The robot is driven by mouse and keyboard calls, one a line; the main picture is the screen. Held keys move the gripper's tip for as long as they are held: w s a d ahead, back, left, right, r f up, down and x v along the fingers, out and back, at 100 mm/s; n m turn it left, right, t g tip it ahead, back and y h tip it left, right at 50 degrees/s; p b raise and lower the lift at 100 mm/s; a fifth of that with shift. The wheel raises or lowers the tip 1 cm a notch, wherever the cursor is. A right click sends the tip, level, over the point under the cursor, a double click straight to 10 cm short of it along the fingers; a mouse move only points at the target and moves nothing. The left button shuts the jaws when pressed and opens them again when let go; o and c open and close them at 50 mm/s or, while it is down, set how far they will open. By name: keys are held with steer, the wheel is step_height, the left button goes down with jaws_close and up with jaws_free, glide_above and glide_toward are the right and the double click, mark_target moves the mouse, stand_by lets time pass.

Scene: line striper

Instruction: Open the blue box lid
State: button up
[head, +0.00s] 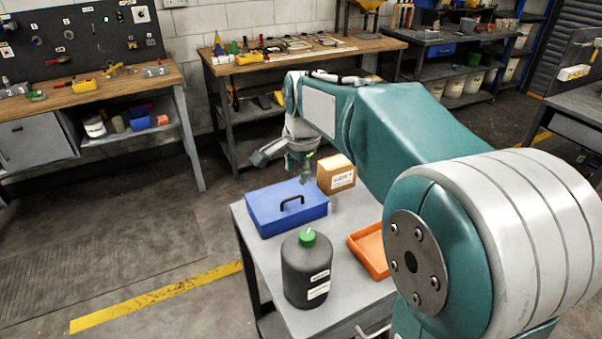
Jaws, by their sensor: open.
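The blue box (286,212) sits on the grey cart top (335,233), toward its far left. The side of the box facing away from me is hidden.
A dark bottle with a green cap (307,270) stands in front of the box. A cardboard box (336,174) stands behind right, and an orange tray (369,251) lies at right, partly hidden by my arm. Workbenches (305,52) line the wall behind. Floor left of the cart is clear.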

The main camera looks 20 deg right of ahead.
steer(key=s, duration=0.1)
steer(key=s+n, duration=0.1)
steer(key=s+d+r, duration=0.1)
steer(key=shift+w+a, duration=0.1)
